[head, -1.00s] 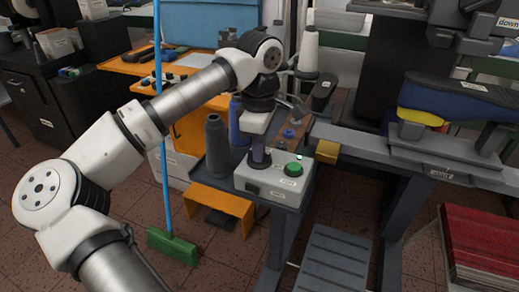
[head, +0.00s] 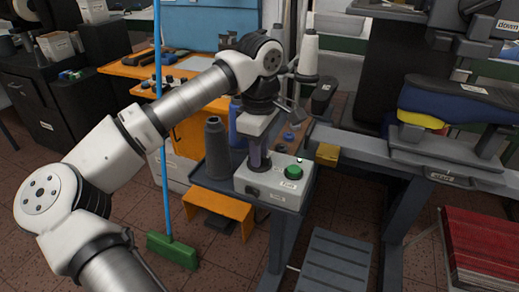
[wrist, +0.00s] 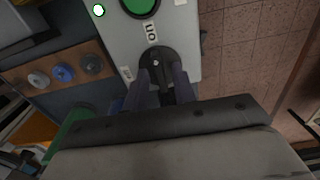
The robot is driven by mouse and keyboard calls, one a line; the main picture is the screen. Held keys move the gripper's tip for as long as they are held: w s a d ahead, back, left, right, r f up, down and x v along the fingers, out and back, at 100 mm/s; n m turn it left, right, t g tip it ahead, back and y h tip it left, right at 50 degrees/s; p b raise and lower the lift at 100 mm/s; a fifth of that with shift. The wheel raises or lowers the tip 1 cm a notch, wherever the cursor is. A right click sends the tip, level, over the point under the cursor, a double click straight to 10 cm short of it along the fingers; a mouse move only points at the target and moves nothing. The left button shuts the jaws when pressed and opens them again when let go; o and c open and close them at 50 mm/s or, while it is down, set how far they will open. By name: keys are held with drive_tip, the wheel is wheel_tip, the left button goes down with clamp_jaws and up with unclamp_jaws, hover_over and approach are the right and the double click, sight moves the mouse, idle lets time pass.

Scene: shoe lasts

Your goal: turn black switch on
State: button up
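The black switch (wrist: 157,62) is a round knob with a raised grip bar on a light grey control box. It shows in the wrist view below a label reading ON. My gripper (wrist: 162,78) points down at the knob, its two dark fingers on either side of the grip bar. A gap shows between the fingers, so it looks open; contact with the bar is not clear. In the head view my gripper (head: 258,163) is over the left part of the control box (head: 268,195), and it hides the switch there.
A green button (head: 293,172) is on the right of the box, and a small lit white lamp (wrist: 98,10) is near it. Grey and blue thread cones (head: 216,150) stand left of my gripper. A yellow block (head: 327,154) is to the right.

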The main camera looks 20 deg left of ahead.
drive_tip(key=shift+o, duration=0.2)
wheel_tip(320, 180, up, 14)
idle(0.5)
drive_tip(key=shift+f, duration=0.1)
